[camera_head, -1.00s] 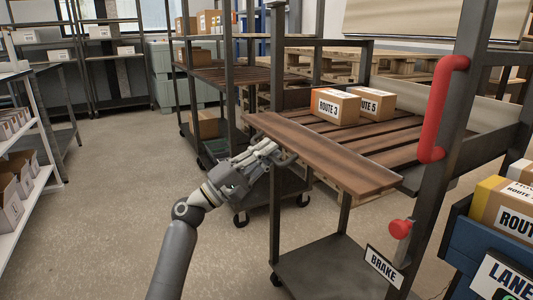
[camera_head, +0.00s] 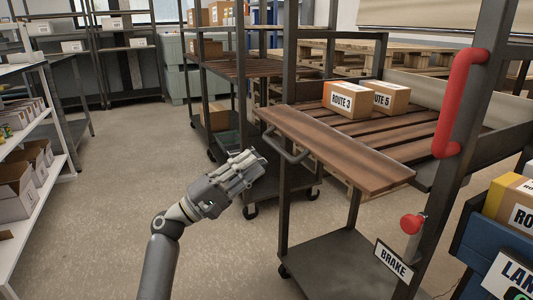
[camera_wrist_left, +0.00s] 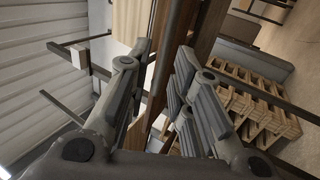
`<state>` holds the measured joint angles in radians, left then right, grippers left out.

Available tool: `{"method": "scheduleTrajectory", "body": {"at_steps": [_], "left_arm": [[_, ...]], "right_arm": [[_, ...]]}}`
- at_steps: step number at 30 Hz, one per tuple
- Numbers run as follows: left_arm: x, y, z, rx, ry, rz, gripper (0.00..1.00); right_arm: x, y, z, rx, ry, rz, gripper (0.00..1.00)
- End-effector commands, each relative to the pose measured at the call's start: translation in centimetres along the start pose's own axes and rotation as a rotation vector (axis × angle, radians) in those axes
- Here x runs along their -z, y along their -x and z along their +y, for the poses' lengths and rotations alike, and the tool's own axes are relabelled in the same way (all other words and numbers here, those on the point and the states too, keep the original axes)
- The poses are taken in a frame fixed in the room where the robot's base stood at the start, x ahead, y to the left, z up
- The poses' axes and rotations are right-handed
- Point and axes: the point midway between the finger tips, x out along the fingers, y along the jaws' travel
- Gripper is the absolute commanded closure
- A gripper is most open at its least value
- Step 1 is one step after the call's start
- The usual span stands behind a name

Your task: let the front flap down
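The front flap (camera_head: 335,148) is a brown wooden board along the near edge of the cart's slatted deck (camera_head: 380,129). It lies out flat or nearly so; its exact tilt is hard to tell. A grey bar handle (camera_head: 285,151) shows at its left end. My left gripper (camera_head: 258,160) is just left of the handle, apart from it and empty. In the left wrist view its fingers (camera_wrist_left: 160,68) stand apart, with a brown board edge beyond the gap. My right gripper is in neither view.
A ROUTE 3 box (camera_head: 349,100) and a ROUTE 5 box (camera_head: 388,97) stand on the deck. A red handle (camera_head: 447,105) and a red BRAKE knob (camera_head: 411,223) are on the right post. A blue bin (camera_head: 487,240) is at right. Floor at left is clear.

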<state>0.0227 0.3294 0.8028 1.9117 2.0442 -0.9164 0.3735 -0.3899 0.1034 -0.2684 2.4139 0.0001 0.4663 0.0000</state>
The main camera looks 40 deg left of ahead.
Motion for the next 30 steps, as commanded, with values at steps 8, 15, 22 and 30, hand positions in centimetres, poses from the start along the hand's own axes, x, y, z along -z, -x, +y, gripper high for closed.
{"method": "scheduleTrajectory", "body": {"at_steps": [8,15,22,30], "left_arm": [[0.0,3.2,0.0,0.000,0.000,0.001,0.79],[0.0,3.4,0.0,0.000,0.000,0.000,0.79],[0.0,3.4,0.0,0.000,0.000,0.000,0.79],[-0.9,3.1,-1.5,0.049,-0.018,-0.020,0.79]], "right_arm": [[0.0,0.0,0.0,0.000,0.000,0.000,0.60],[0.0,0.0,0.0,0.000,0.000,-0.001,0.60],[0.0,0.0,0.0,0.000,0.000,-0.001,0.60],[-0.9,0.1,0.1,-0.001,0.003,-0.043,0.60]]}}
